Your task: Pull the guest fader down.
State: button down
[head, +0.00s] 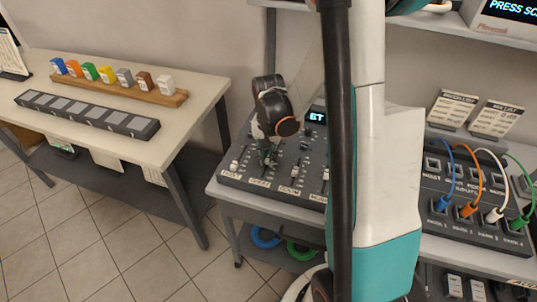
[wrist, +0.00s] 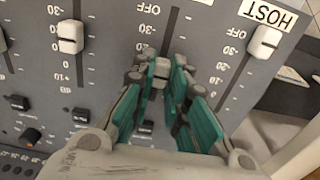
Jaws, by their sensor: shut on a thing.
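The grey mixing console (head: 232,178) has a row of faders with labels at its front edge, HOST at the left and GUEST beside it. My gripper (head: 268,158) reaches down onto the guest fader from above. In the wrist view, the console is seen from the other side, with HOST at the right. There my gripper (wrist: 163,80) has its teal fingers shut on the pale guest fader cap (wrist: 162,68), part-way along its slot, on the scale side away from OFF. The guest label is cut off at the top of the wrist view.
The host fader cap (wrist: 266,40) and another fader cap (wrist: 70,36) stand on either side, close to my fingers. A patch panel (head: 470,215) with coloured cables is at the right. A side table (head: 110,115) with coloured blocks is at the left.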

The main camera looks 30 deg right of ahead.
aim_at(262, 177)
jog(key=s+a, duration=0.4)
jog(key=a, duration=0.1)
jog(key=shift+b, duration=0.35)
jog(key=c, duration=1.6)
grip_release()
jog(key=shift+o, duration=0.2)
jog(key=shift+r, duration=0.1)
notch_tip(262, 177, up, 12)
